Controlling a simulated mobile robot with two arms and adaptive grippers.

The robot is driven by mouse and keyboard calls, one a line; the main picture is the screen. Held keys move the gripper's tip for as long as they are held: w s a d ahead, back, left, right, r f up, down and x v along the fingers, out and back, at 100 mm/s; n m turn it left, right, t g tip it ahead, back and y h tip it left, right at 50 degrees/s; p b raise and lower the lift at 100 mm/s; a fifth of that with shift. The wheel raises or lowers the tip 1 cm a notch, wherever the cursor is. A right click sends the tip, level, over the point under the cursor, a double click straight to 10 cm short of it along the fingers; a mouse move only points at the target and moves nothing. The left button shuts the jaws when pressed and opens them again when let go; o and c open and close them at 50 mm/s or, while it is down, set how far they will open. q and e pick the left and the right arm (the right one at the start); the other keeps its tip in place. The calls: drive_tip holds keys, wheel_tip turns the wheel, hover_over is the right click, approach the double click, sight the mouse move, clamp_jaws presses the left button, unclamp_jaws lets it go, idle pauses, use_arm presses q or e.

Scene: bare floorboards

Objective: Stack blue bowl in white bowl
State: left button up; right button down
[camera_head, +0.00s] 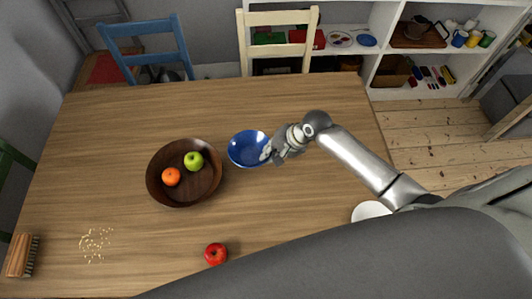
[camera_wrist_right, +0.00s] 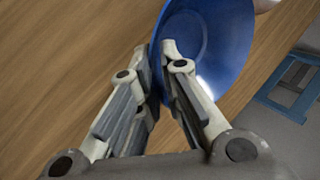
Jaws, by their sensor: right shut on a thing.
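The blue bowl (camera_head: 246,146) is near the middle of the table, to the right of the brown wooden bowl. My right gripper (camera_head: 268,151) is shut on the right side of its rim. The right wrist view shows the two fingers (camera_wrist_right: 170,72) closed on either side of the blue bowl's wall (camera_wrist_right: 210,45). I cannot tell whether the bowl touches the table. The white bowl (camera_head: 369,210) is at the table's right side, partly hidden behind my right arm. My left gripper is not in view.
The wooden bowl (camera_head: 157,190) holds an orange (camera_head: 171,177) and a green apple (camera_head: 194,161). A red apple (camera_head: 215,254), crumbs (camera_head: 96,243) and a brush (camera_head: 22,256) are on the front part of the table (camera_head: 110,130). Chairs stand at the back edge.

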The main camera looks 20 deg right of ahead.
drive_tip(key=s+d+r+b, duration=0.25)
drive_tip(key=s+r, duration=0.55)
drive_tip(key=s, duration=0.4)
wheel_tip(320, 180, up, 11)
drive_tip(key=w+a+n+g+y+b, duration=0.1)
drive_tip(key=n+g+b, duration=0.2)
drive_tip(key=n, duration=0.4)
drive_tip(key=shift+w+a+r+n+g, duration=0.15)
drive_tip(key=shift+w+n+g, duration=0.1)
drive_tip(key=shift+n+g, duration=0.15)
